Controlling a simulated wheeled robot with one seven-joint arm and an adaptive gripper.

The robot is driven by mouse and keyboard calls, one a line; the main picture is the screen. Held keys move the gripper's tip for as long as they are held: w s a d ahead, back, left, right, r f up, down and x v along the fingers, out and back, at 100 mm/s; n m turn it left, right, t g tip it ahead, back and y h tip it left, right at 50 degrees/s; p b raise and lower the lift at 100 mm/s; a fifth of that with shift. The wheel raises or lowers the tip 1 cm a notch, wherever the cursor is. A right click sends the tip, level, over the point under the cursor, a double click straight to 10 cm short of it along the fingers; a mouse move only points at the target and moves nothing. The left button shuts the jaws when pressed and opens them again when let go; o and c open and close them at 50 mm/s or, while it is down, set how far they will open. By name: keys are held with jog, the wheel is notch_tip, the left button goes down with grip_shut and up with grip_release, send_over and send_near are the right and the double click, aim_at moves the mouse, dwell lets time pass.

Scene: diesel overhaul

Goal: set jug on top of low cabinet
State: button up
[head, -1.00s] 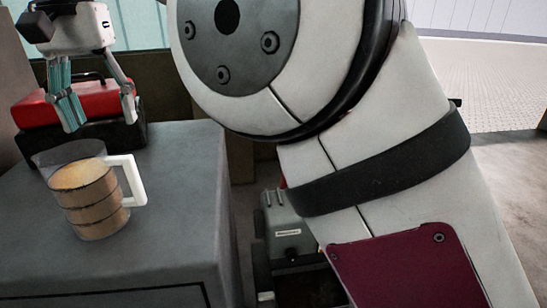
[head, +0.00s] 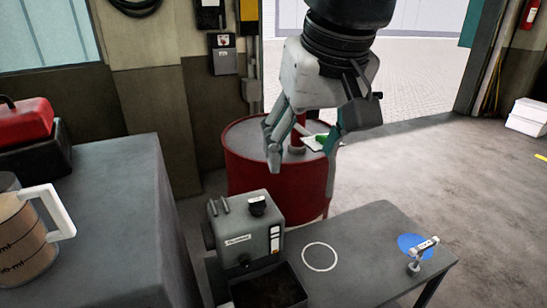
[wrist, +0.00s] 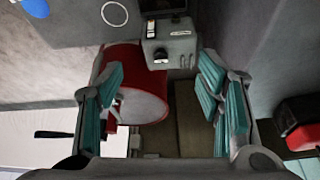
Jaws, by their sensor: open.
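The clear jug (head: 22,240) with a white handle holds a tan liquid and stands upright on the grey cabinet (head: 112,215) at the left of the head view. The left edge of the picture cuts it off. My gripper (head: 303,150) is open and empty, well to the right of the jug and apart from it, in front of the red drum. Its spread fingers (wrist: 160,85) also show in the wrist view, with nothing between the pads. I cannot make out the jug in the wrist view.
A red toolbox (head: 25,122) sits on a black case behind the jug. A grey machine (head: 245,232) stands on a lower table with a white ring, a blue disc (head: 412,245) and a small fixture. The red drum (head: 250,182) stands behind.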

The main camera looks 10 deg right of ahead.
jog(key=s+d+f+t, duration=0.1)
jog(key=s+d+f, duration=0.6)
jog(key=f, duration=0.2)
jog(key=shift+m+b, duration=0.35)
jog(key=shift+m, duration=0.05)
dwell(0.5)
